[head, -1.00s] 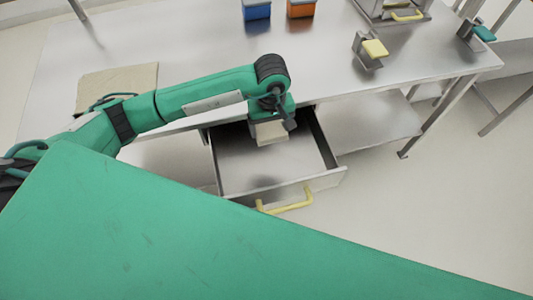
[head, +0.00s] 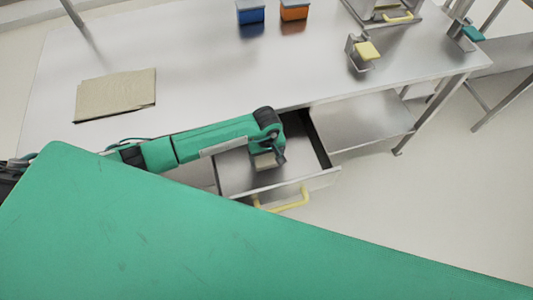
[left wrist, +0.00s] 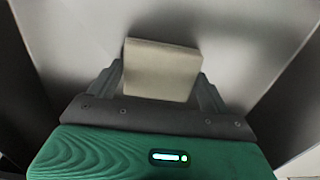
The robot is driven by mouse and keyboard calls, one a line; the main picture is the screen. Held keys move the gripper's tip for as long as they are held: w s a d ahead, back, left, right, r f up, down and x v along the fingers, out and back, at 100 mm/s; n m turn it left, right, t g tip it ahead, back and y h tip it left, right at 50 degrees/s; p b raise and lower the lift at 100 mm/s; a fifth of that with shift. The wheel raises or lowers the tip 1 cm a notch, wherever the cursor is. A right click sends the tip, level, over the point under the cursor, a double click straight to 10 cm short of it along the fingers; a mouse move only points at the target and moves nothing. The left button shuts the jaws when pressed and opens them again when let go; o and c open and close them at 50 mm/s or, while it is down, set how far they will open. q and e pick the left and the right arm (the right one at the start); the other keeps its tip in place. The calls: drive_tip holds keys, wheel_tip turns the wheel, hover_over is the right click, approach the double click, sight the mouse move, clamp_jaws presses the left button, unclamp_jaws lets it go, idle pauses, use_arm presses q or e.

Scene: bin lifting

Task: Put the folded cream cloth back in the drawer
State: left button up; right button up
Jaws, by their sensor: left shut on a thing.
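The folded cream cloth (head: 265,161) is a small cream block held in my left gripper (head: 266,156), inside the open drawer (head: 235,178) in the head view. In the left wrist view the cloth (left wrist: 161,70) sits between the two dark fingers of the left gripper (left wrist: 162,82), with the grey drawer floor (left wrist: 240,55) beyond it. I cannot tell whether the cloth touches the drawer floor. The drawer is pulled out under the steel table and has a yellow handle (head: 289,202). My right gripper is not in view.
The steel table (head: 200,70) carries a flat tan sheet (head: 116,94), a blue bin (head: 250,14), an orange bin (head: 294,12) and a metal holder with a yellow top (head: 367,51). A lower shelf (head: 365,120) lies right of the drawer. Drawer walls stand close around my left gripper.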

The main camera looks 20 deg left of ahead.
sight(266, 157)
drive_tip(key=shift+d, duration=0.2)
use_arm(q)
drive_tip(key=shift+f, duration=0.15)
drive_tip(key=o, duration=0.9)
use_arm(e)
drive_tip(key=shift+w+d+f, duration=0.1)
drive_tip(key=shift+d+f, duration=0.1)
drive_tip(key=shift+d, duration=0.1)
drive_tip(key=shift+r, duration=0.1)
use_arm(q)
drive_tip(key=shift+r, duration=0.35)
wheel_tip(266, 157, up, 12)
drive_tip(key=shift+f+b, duration=0.15)
drive_tip(key=shift+b, duration=0.9)
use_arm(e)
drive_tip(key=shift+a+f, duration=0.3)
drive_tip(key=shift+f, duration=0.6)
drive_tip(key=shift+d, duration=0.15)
